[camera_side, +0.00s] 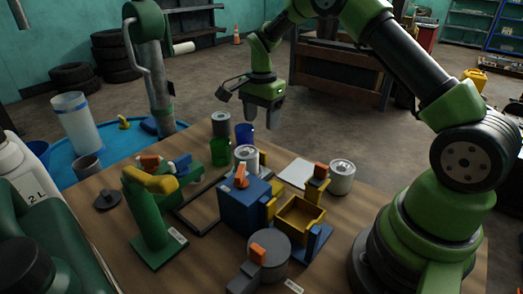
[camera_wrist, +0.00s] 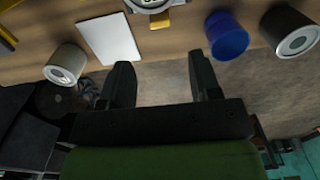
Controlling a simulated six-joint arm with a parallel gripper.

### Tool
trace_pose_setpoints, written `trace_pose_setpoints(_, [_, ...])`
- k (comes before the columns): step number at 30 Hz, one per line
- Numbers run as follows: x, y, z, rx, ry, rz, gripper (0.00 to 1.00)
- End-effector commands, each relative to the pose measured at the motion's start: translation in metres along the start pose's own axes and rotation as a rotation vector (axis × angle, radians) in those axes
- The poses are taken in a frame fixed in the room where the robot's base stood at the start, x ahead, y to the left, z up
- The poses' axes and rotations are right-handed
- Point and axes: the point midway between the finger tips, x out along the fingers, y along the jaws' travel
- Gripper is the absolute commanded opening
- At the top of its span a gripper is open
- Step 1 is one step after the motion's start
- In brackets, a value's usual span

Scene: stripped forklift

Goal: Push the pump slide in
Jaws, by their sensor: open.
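My gripper (camera_side: 262,112) hangs above the floor just past the table's far edge, open and empty, apart from everything on the table. Its two dark fingers stand wide apart in the wrist view (camera_wrist: 160,78). No part is labelled as the pump slide, and I cannot tell which one it is. Parts with orange tabs stand on the table: a blue box (camera_side: 243,207) at the middle, a grey cylinder (camera_side: 270,250) at the front, and a green unit (camera_side: 165,172) at the left. A yellow open tray (camera_side: 301,216) sits in a blue frame beside the box.
A green stand with a yellow top (camera_side: 149,215) rises at the left front. Cans, a green cup (camera_side: 221,151), a blue cup (camera_side: 244,134) and a white sheet (camera_side: 297,172) lie along the far edge. The blue cup also shows in the wrist view (camera_wrist: 227,36).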

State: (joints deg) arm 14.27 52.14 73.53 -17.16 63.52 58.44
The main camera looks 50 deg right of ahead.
Motion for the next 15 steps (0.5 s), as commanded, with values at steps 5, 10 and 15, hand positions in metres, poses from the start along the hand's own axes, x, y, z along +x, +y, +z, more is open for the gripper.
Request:
trace_pose_setpoints(5, [0.021,0.001,-0.001,0.004,0.0,0.007,0.57])
trace_pose_setpoints(10, [0.054,0.001,0.0,0.003,-0.001,0.008,0.57])
trace_pose_setpoints(15, [0.082,0.001,0.0,0.002,-0.001,0.005,0.57])
